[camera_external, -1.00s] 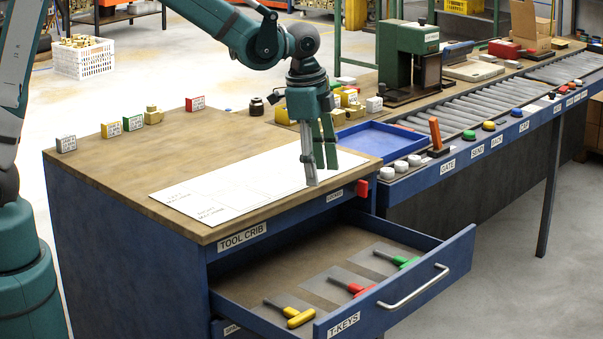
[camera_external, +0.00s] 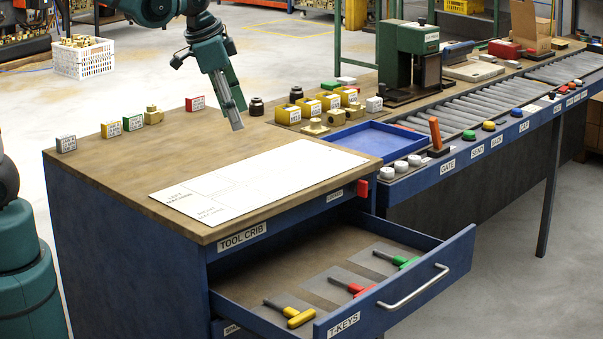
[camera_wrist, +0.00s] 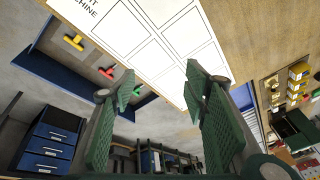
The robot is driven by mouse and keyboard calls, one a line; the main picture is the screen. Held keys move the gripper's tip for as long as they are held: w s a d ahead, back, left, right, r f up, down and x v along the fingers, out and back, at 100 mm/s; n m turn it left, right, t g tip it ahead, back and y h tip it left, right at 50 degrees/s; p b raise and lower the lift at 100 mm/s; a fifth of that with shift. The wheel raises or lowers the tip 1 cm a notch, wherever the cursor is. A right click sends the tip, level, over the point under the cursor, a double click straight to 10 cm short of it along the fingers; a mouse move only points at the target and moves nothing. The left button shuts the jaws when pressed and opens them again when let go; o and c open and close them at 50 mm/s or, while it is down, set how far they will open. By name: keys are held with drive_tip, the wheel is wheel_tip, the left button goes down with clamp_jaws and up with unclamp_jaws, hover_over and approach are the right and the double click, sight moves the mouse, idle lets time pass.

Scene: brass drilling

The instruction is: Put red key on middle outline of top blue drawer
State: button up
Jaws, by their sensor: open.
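The red key (camera_external: 352,288) lies in the open top blue drawer (camera_external: 255,288), on the middle grey outline (camera_external: 328,287). A yellow key (camera_external: 291,313) lies on the near-left outline and a green key (camera_external: 397,260) on the far-right one. In the wrist view the red key (camera_wrist: 107,72) sits between the yellow key (camera_wrist: 74,42) and the green key (camera_wrist: 137,90). My gripper (camera_external: 236,122) is open and empty above the wooden bench top, behind the white sheet and well away from the drawer. Its fingers (camera_wrist: 158,95) stand apart in the wrist view.
A white printed sheet (camera_external: 260,180) lies on the bench top. A blue tray (camera_external: 362,138), several yellow boxes and brass parts stand to the right of my gripper. Small coloured boxes line the back edge. The drawer front sticks out with its handle (camera_external: 413,288).

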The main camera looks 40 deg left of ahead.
drive_tip(key=s+a+n+t+y, duration=0.1)
drive_tip(key=s+a+n+t, duration=0.2)
drive_tip(key=s+a+n, duration=0.5)
drive_tip(key=s+a, duration=0.7)
drive_tip(key=s, duration=0.3)
drive_tip(key=shift+a+r, duration=0.35)
drive_tip(key=shift+a, duration=0.05)
idle(0.6)
